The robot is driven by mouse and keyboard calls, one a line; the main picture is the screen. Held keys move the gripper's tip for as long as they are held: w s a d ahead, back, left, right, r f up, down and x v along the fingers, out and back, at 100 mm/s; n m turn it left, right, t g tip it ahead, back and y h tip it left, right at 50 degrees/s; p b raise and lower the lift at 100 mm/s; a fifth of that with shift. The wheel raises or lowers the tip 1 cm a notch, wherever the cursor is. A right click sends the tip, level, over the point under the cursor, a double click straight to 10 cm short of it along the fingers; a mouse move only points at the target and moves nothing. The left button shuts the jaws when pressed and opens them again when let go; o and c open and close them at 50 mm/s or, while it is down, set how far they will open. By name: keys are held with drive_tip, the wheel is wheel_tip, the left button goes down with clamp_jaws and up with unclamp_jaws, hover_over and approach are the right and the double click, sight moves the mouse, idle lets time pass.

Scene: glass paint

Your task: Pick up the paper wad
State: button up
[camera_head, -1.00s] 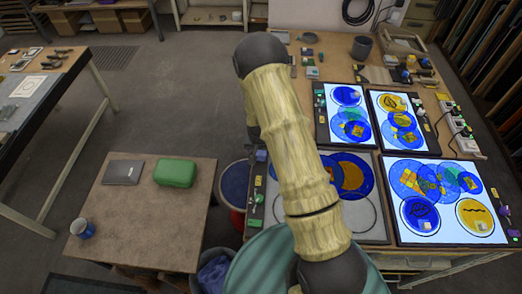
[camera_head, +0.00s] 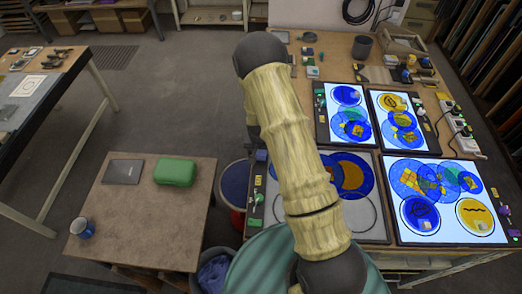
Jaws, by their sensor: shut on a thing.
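My arm crosses the middle of the view and folds at a dark elbow at the top. My gripper is hidden behind the arm, so its fingers and anything between them do not show. I cannot make out a paper wad anywhere. The workbench (camera_head: 345,48) at the right bears lit panels with painted glass discs: an upper left panel (camera_head: 323,118), an upper right panel (camera_head: 416,147) and a large lower right panel (camera_head: 409,237). An unlit grey panel (camera_head: 366,238) with a blue and orange disc (camera_head: 350,172) lies partly behind my arm.
A low wooden table (camera_head: 150,235) at the left holds a green case (camera_head: 175,172), a dark flat box (camera_head: 123,172) and a blue mug (camera_head: 82,228). A blue-topped bin (camera_head: 234,182) stands between table and bench. Another table (camera_head: 80,70) is at the far left.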

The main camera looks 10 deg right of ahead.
drive_tip(key=shift+r, duration=0.1)
wheel_tip(320, 180, up, 10)
drive_tip(key=b, duration=0.3)
idle(0.6)
drive_tip(key=shift+o, duration=0.7)
drive_tip(key=shift+d, duration=0.1)
